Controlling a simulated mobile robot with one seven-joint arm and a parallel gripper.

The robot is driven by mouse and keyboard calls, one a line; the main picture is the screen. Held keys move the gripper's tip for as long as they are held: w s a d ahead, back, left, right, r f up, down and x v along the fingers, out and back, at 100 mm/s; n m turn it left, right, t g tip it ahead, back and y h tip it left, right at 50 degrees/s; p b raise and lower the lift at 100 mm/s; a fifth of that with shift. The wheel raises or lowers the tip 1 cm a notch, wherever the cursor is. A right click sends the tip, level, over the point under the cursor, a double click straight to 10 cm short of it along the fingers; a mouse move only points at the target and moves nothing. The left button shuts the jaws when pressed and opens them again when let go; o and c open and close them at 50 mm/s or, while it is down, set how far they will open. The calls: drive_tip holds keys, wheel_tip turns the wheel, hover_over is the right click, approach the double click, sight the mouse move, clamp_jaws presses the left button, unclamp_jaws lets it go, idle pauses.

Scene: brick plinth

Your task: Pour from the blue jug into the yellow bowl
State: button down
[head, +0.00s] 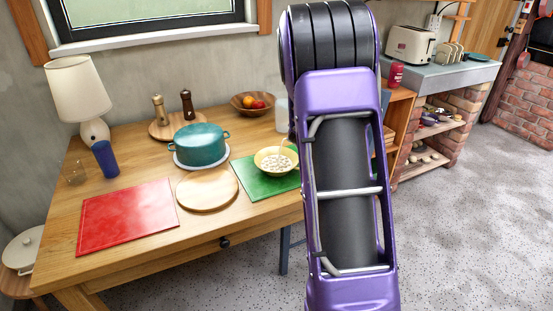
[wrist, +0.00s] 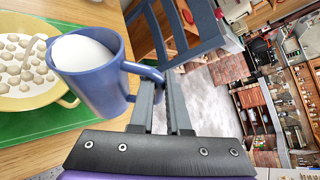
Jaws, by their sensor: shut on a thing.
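The blue jug (wrist: 103,88) shows in the wrist view, holding white liquid close to its rim. My gripper (wrist: 160,80) is shut on the jug's handle, its fingers pointing at it. The yellow bowl (wrist: 45,97) is beside the jug at the left of the wrist view, filled with pale round pieces. A thin pale arc crosses over it. In the head view the yellow bowl (head: 261,167) sits on the green mat at the table's right. My arm hides the jug and gripper there. I cannot tell how far the jug is tilted.
The green mat (head: 268,188) lies under the bowl. A teal pot (head: 199,147), a round wooden board (head: 207,190), a red mat (head: 127,215) and a blue cup (head: 105,159) share the table. A fruit bowl (head: 246,107) stands behind. A blue-grey chair (wrist: 195,28) is near the gripper.

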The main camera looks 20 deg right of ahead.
drive_tip(key=shift+w+a+r+n+p, duration=0.25)
drive_tip(key=shift+r+n+p, duration=0.05)
drive_tip(key=shift+p, duration=0.4)
drive_tip(key=shift+w+a+f+h+p, duration=0.1)
drive_tip(key=shift+a+h+p, duration=0.05)
drive_tip(key=shift+h+p, duration=0.3)
drive_tip(key=s+d+m+y+b, duration=0.1)
drive_tip(key=s+d+f+m+y+b, duration=0.1)
drive_tip(key=d, duration=0.1)
drive_tip(key=shift+s+f+t, duration=0.1)
drive_tip(key=shift+s+t, duration=0.1)
drive_tip(key=shift+t, duration=0.2)
drive_tip(key=shift+a, duration=0.15)
drive_tip(key=shift+m+t+y, duration=0.3)
drive_tip(key=shift+m+y, duration=0.15)
drive_tip(key=shift+m, duration=0.35)
drive_tip(key=f, duration=0.1)
drive_tip(key=s+d+f, duration=0.1)
drive_tip(key=d+f, duration=0.1)
drive_tip(key=shift+s+f, duration=0.25)
drive_tip(key=shift+f, duration=0.05)
drive_tip(key=shift+d+r, duration=0.1)
